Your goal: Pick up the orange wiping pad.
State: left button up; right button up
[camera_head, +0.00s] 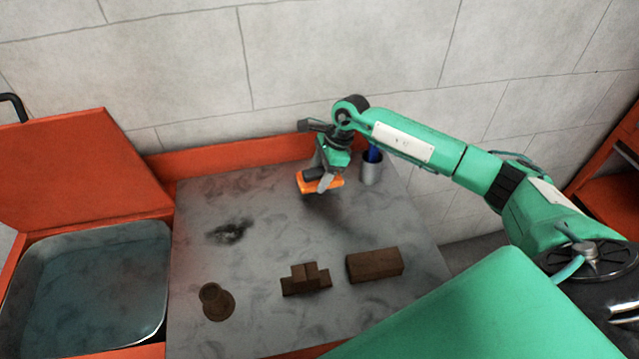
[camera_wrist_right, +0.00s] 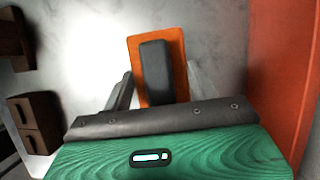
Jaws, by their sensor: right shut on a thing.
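The orange wiping pad (camera_head: 335,183) with a dark grip block on top is at the back of the grey worktop, in front of the orange back rail. My right gripper (camera_head: 325,178) comes down on it from above and is shut on its dark grip. In the right wrist view the pad (camera_wrist_right: 133,50) shows between the two fingers (camera_wrist_right: 157,88). A shadow lies on the worktop to the right of the pad; I cannot tell for sure whether the pad is clear of the surface. My left gripper is not in view.
A grey cup (camera_head: 371,170) with a blue item stands just right of the gripper. A dark smudge (camera_head: 230,231), a round brown part (camera_head: 216,302), a stepped brown block (camera_head: 306,279) and a brown box (camera_head: 374,265) are on the worktop (camera_head: 270,330). A metal basin (camera_head: 160,290) is at left.

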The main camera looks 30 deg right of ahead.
aim_at(320, 170)
notch_tip(320, 170, up, 16)
jog(key=b, duration=0.3)
jog(key=o, duration=0.3)
jog(key=shift+c, duration=1.1)
dwell(0.4)
